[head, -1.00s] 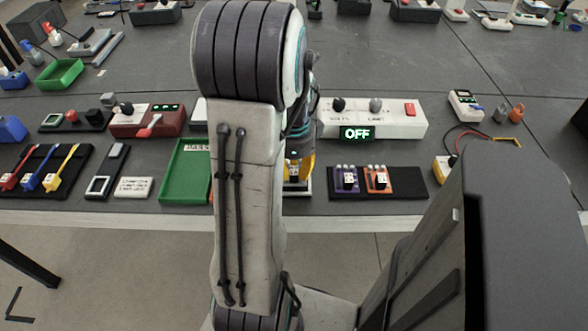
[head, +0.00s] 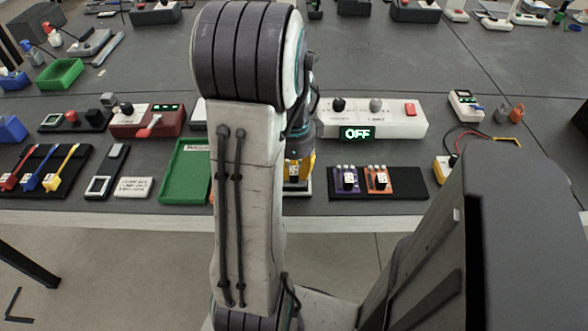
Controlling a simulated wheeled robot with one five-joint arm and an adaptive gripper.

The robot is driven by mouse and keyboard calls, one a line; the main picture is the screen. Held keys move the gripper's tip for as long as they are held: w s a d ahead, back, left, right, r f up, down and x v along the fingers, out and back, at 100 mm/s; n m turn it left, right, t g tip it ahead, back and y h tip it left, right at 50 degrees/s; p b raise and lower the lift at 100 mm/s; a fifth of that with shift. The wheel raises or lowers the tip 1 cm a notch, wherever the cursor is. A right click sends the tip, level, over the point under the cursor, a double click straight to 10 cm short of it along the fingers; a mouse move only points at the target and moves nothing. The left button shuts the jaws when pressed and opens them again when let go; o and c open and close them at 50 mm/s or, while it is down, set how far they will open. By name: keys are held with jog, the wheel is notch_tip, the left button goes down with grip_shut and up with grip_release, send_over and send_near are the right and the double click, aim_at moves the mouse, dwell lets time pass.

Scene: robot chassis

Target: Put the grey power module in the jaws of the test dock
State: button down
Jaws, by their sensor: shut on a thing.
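My gripper (head: 300,158) is mostly hidden behind my own upright arm. Only its dark wrist and the right side of its end show, low over the near part of the table. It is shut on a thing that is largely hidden. A yellow part with a small white label (head: 293,169) shows at its end, above a dark base with a pale edge (head: 297,190). I cannot tell whether the yellow is finger or held thing. No grey power module can be made out clearly, and the dock's jaws are hidden or not identifiable.
A black rack (head: 408,183) with a purple module (head: 346,178) and an orange module (head: 377,178) is just right of the gripper. A white power supply (head: 395,122) reading OFF stands behind. A green tray (head: 177,192) lies left of my arm.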

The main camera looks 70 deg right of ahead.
aim_at(294, 171)
jog(key=shift+f+b, duration=0.75)
jog(key=shift+f, duration=0.15)
jog(key=c, duration=1.1)
grip_release()
jog(key=shift+o, duration=0.2)
jog(key=r, duration=1.2)
jog(key=shift+a, duration=0.2)
jog(key=shift+n, duration=0.3)
